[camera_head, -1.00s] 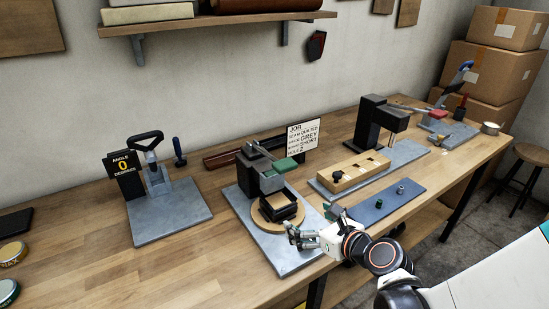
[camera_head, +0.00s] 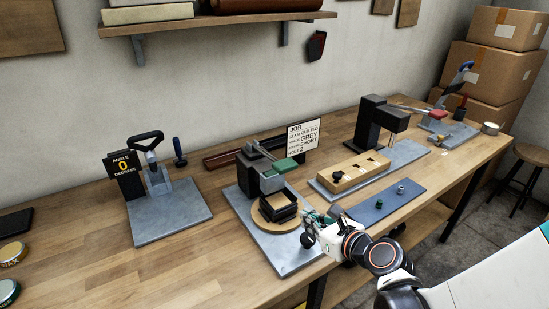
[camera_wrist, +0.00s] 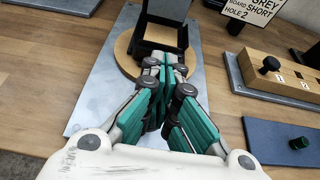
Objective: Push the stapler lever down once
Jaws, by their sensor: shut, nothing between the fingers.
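The device that looks like the stapler is a dark post and grey head (camera_head: 271,183) on a grey metal base plate (camera_head: 293,262). Its lever ends in a green grip (camera_head: 286,165), raised above the plate. Below the head, a black bracket-like piece (camera_head: 279,208) rests on a round wooden disc (camera_head: 262,222); both also show in the wrist view, the bracket (camera_wrist: 160,35) just ahead of my fingers. My gripper (camera_head: 314,217) is shut and empty, low at the disc's right side and below the lever. Contact with the bracket cannot be told. The lever is outside the wrist view.
A job sign (camera_head: 303,137) stands behind. A red-handled device (camera_head: 438,114) stands farther right. A handled angle fixture (camera_head: 160,195) is left. Bare bench lies between.

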